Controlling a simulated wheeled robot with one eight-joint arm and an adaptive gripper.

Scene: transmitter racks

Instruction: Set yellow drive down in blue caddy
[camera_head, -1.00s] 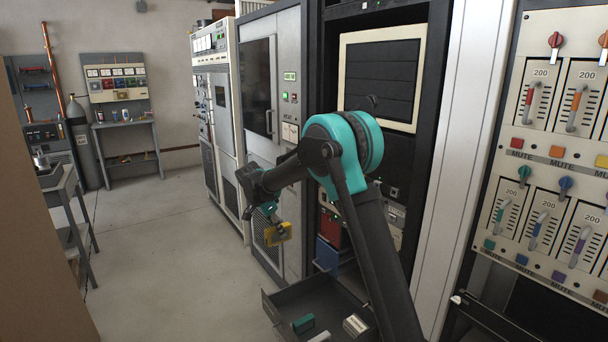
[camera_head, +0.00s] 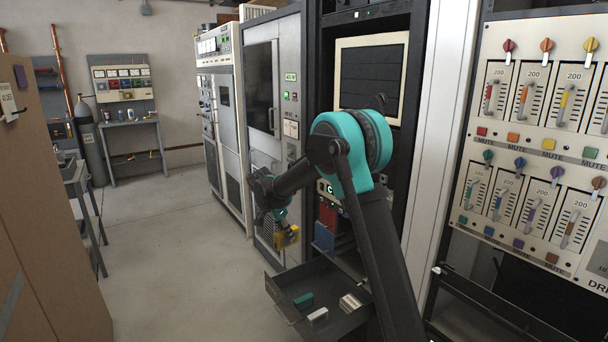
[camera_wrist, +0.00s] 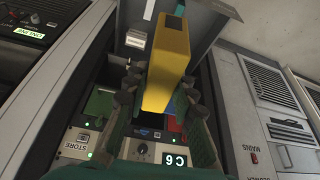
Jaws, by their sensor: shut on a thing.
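My gripper (camera_head: 283,222) is shut on the yellow drive (camera_head: 287,237) and holds it in the air, in front of the racks and above the left end of an open drawer. In the wrist view the yellow drive (camera_wrist: 167,65) sticks out lengthwise between the fingers of my gripper (camera_wrist: 158,88). A blue part (camera_head: 324,238), which may be the blue caddy, stands at the rack front behind the drawer, to the right of the drive and apart from it. In the wrist view a little blue shows beside the drive, mostly hidden.
The open dark drawer (camera_head: 290,315) juts from the rack and holds a green block (camera_head: 303,300) and pale blocks (camera_head: 350,302). A brown cabinet (camera_head: 50,230) stands at the left. A panel with several levers (camera_head: 545,110) is at the right. The floor (camera_head: 170,240) between is clear.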

